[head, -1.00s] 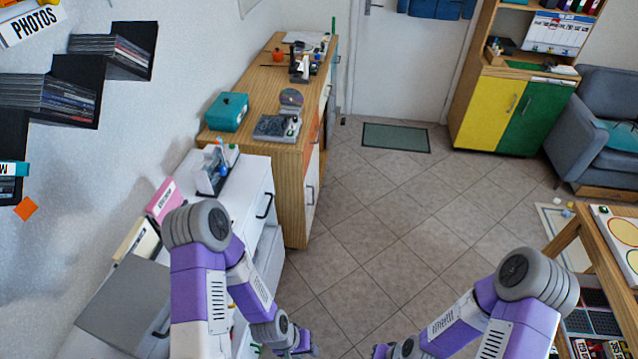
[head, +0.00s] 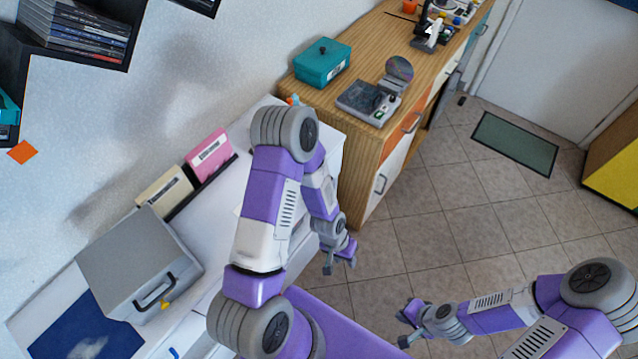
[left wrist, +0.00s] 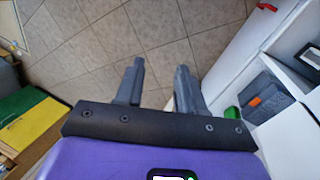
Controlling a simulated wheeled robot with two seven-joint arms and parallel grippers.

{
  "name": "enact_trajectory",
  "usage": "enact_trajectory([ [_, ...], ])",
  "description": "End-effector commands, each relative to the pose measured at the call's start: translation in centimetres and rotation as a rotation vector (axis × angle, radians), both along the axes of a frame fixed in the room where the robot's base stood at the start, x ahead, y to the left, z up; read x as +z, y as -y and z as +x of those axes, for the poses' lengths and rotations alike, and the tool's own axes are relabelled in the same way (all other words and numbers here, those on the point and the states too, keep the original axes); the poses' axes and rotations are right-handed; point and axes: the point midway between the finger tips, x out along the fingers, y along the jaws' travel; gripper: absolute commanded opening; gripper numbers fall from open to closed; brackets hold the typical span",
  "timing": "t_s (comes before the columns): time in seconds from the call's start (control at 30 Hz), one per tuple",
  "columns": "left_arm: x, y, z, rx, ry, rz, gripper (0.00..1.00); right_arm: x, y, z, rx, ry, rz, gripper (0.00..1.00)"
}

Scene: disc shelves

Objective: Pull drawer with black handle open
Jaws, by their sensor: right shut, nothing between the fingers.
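The white drawer cabinet (head: 262,118) stands along the wall at the left. My left arm covers most of its front in the head view, so I see no black drawer handle there. In the left wrist view the white unit (left wrist: 235,60) is at the right, with a dark handle-like shape (left wrist: 309,56) at the edge. A grey box with a black handle (head: 155,292) sits on the white top. My left gripper (head: 340,264) is open and empty in front of the cabinet, above the floor; it also shows in the left wrist view (left wrist: 157,84). My right gripper (head: 408,325) is shut and empty over the floor.
A wooden cabinet (head: 357,150) with a teal box (head: 322,64) on top stands beyond the white one. Pink (head: 210,157) and cream (head: 165,187) binders stand by the wall. The tiled floor (head: 400,250) is clear around a green mat (head: 515,143).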

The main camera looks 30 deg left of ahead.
Motion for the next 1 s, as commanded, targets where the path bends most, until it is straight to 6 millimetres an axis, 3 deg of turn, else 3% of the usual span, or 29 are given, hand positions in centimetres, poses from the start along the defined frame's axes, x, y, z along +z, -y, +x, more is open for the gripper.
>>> enact_trajectory([
  [0.03,-0.5,-1.4,2.8,-0.04,0.026,0.039,0.38,-1.7,0.0,-0.1,0.0,-0.002,0.0,0.0],
  [0.2,2.1,-7.7,10.0,-0.162,0.041,0.215,0.38,-4.6,0.1,-0.1,-0.001,-0.003,0.0,0.0],
  [0.4,7.7,-14.0,14.4,-0.198,0.025,0.411,0.38,-6.7,0.1,-0.1,-0.001,-0.002,-0.001,0.0],
  [0.53,9.9,-16.0,15.2,-0.195,0.011,0.475,0.38,-7.1,0.0,-0.1,-0.001,-0.002,-0.001,0.0],
  [0.63,9.8,-16.6,15.3,-0.193,0.004,0.489,0.38,-7.4,0.0,-0.1,-0.001,-0.001,-0.001,0.0],
  [1.0,4.3,-17.5,15.3,-0.193,0.003,0.487,0.38,-8.8,0.1,0.0,-0.001,-0.001,-0.001,0.0],
])
